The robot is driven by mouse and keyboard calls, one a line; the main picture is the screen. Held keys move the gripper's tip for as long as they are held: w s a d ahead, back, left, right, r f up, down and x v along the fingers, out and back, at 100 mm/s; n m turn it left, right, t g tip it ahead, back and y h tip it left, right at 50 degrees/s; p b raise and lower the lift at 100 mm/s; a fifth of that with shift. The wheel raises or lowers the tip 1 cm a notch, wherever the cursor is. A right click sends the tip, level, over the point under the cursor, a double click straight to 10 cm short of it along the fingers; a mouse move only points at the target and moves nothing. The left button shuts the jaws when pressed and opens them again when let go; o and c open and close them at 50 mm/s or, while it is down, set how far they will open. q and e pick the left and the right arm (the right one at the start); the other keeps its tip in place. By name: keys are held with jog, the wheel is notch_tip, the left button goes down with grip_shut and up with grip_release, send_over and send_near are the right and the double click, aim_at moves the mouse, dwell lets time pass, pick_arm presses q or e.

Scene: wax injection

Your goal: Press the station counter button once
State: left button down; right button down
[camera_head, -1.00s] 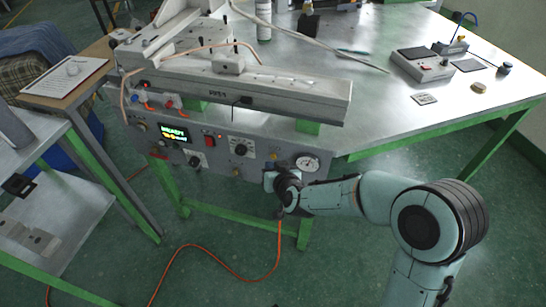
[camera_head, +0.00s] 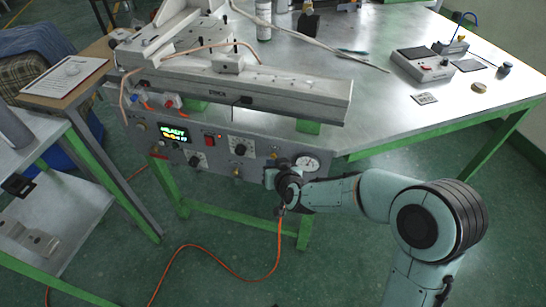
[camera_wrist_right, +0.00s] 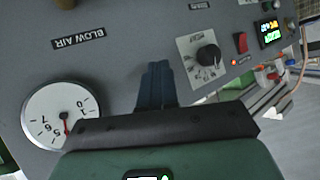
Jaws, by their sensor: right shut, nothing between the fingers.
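A grey box with a red button (camera_head: 427,67) and a dark top plate stands on the right part of the metal table. No readable label shows whether this is the station counter. The front control panel (camera_head: 222,150) has a lit green and orange display (camera_head: 174,133), a red switch (camera_head: 209,141), black knobs and a pressure gauge (camera_head: 307,162). My right gripper (camera_head: 278,168) is in front of this panel, just left of the gauge. In the right wrist view its fingers (camera_wrist_right: 157,75) are shut and empty, between the gauge and a black knob (camera_wrist_right: 208,57). My left gripper is not in view.
A long grey machine (camera_head: 240,85) stands on the table above the panel. An orange hose (camera_head: 225,272) hangs to the floor. A side shelf (camera_head: 75,205) stands at the left. The table's middle right is mostly clear, with a small printed card (camera_head: 424,99).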

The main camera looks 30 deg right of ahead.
jog(key=shift+w+d, duration=0.3)
jog(key=shift+d, duration=0.1)
dwell(0.6)
jog(key=shift+a, duration=0.1)
jog(key=shift+s+a, duration=0.55)
jog(key=shift+s+a+p, duration=0.8)
jog(key=shift+s+a, duration=0.9)
jog(key=shift+a, duration=0.2)
